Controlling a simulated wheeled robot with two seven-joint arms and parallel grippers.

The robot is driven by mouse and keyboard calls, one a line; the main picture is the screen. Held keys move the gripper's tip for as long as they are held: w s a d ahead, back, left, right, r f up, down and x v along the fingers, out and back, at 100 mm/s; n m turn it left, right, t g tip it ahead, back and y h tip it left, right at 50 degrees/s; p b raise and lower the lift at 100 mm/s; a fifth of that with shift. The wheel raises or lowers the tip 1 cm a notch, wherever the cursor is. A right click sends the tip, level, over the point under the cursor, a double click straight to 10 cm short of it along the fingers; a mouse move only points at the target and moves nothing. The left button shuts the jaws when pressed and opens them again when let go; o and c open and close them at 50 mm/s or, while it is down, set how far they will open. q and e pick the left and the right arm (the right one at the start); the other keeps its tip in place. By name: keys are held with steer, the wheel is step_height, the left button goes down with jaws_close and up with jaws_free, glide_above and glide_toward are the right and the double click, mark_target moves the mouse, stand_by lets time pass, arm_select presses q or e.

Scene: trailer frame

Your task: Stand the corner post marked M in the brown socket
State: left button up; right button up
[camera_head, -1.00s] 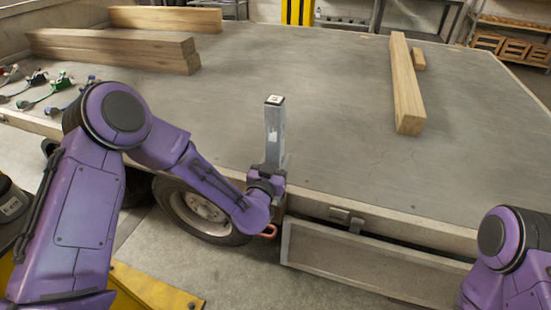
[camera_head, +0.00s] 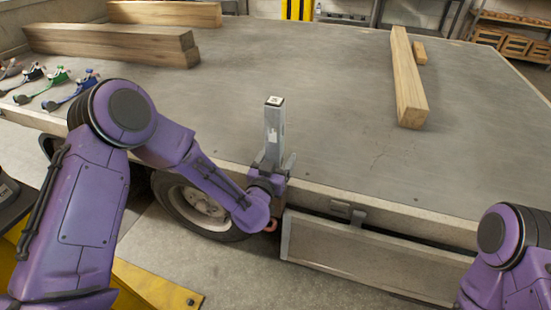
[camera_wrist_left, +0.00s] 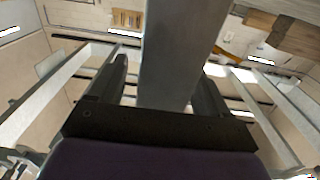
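A grey metal corner post (camera_head: 274,132) stands upright at the near edge of the trailer bed. Its top carries a white label whose mark is too small to read. My left gripper (camera_head: 273,163) is around the post's lower part with its fingers spread. In the left wrist view the post (camera_wrist_left: 175,50) rises between the fingers, with a clear gap at the left finger. A small reddish-brown piece (camera_head: 271,226) shows just below the gripper; I cannot tell whether it is the brown socket. The post's foot is hidden by my gripper. My right gripper is out of view.
The trailer bed (camera_head: 310,80) is mostly clear. Timber beams lie at the back left (camera_head: 115,45) and right (camera_head: 408,85). Several ratchet straps (camera_head: 60,85) lie at the left edge. A side panel (camera_head: 370,258) hangs below the bed, right of a wheel (camera_head: 200,208).

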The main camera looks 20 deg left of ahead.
arm_select(q)
steer(key=shift+s+f, duration=0.1)
steer(key=shift+s, duration=0.3)
steer(key=shift+s+b, duration=0.9)
steer(key=shift+s, duration=4)
steer(key=f+n+g, duration=0.1)
steer(key=f, duration=0.1)
steer(key=s+a+f+n+g, duration=0.1)
steer(key=f+n+g, duration=0.1)
steer(key=f, duration=0.1)
steer(key=shift+s+a+f, duration=0.25)
steer(key=shift+s+f, duration=0.05)
steer(key=shift+f, duration=0.05)
steer(key=s+a+f+n+g+y+p, duration=0.1)
steer(key=s+a+f+g, duration=0.3)
steer(key=s+f, duration=0.2)
steer(key=s+a+f+n+g+y+p, duration=0.1)
steer(key=s+a+f+g, duration=0.3)
steer(key=s, duration=0.7)
steer(key=s+a+f+n+g+y+p, duration=0.2)
steer(key=s+a+f+g, duration=0.1)
steer(key=s+f, duration=0.5)
steer(key=shift+s+a+f+g, duration=0.4)
steer(key=shift+s+a, duration=0.25)
steer(key=shift+s, duration=0.1)
